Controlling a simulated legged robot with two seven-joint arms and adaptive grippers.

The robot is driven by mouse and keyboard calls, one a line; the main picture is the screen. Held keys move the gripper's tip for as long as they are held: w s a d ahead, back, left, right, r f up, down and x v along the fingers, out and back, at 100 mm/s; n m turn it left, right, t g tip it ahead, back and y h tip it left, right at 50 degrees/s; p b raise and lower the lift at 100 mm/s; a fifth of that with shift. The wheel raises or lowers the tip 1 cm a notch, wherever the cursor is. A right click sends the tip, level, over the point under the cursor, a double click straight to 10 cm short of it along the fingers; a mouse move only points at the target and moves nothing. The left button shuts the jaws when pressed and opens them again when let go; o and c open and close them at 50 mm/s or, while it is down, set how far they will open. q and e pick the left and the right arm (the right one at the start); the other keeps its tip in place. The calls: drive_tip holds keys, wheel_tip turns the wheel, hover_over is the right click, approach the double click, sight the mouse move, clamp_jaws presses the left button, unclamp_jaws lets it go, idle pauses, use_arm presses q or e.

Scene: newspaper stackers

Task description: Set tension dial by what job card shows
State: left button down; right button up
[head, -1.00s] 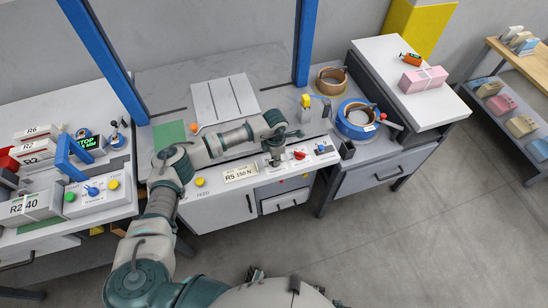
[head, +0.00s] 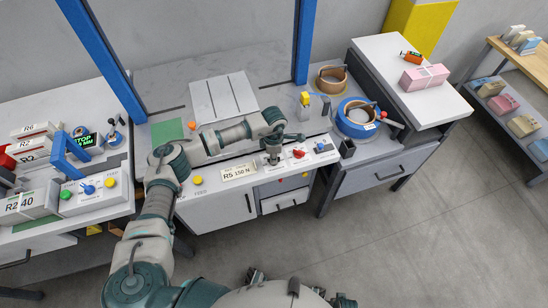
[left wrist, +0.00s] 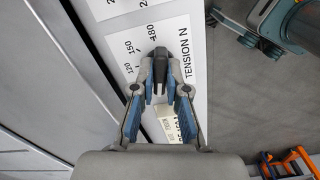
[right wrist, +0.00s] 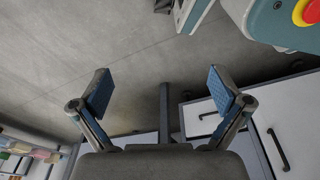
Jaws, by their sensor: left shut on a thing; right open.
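The job card (head: 238,173) lies on the front strip of the middle bench and reads R5 150 N. My left gripper (left wrist: 159,92) is shut on this knob, with a finger on either side. In the head view the left gripper (head: 273,158) is above the front strip and largely hides the dial. I cannot tell its exact setting. My right gripper (right wrist: 160,90) is open and empty above the floor.
A red knob (head: 299,154) and a small blue dial (head: 320,147) sit right of the left gripper. A yellow FEED button (head: 197,181) is to its left. Strap reels (head: 356,121) stand at the right.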

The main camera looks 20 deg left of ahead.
use_arm(q)
drive_tip(key=m+b, duration=0.3)
drive_tip(key=m, duration=0.3)
drive_tip(key=shift+f, duration=0.15)
drive_tip(key=m+b, duration=0.4)
drive_tip(key=m, duration=0.3)
drive_tip(key=shift+w+m, duration=0.1)
drive_tip(key=shift+m, duration=0.3)
use_arm(e)
wheel_tip(320, 180, up, 19)
drive_tip(key=w, duration=0.3)
use_arm(q)
drive_tip(key=m+b, duration=0.2)
drive_tip(key=m, duration=0.2)
drive_tip(key=m+b, duration=0.2)
drive_tip(key=m, duration=0.2)
drive_tip(key=shift+m, duration=0.4)
drive_tip(key=shift+r+m+b, duration=0.2)
drive_tip(key=shift+m+b, duration=0.25)
drive_tip(key=shift+m, duration=0.15)
use_arm(e)
drive_tip(key=w+a+r+t+y, duration=0.1)
drive_tip(key=w+a+r+t, duration=0.1)
drive_tip(key=w+t, duration=0.3)
drive_tip(key=w+a+r+t+y, duration=0.1)
drive_tip(key=w+a+r+t, duration=0.2)
drive_tip(key=w, duration=0.6)
drive_tip(key=shift+w+a+r+t+y, duration=0.3)
drive_tip(key=shift+w+r+t, duration=0.1)
drive_tip(key=shift+t, duration=0.8)
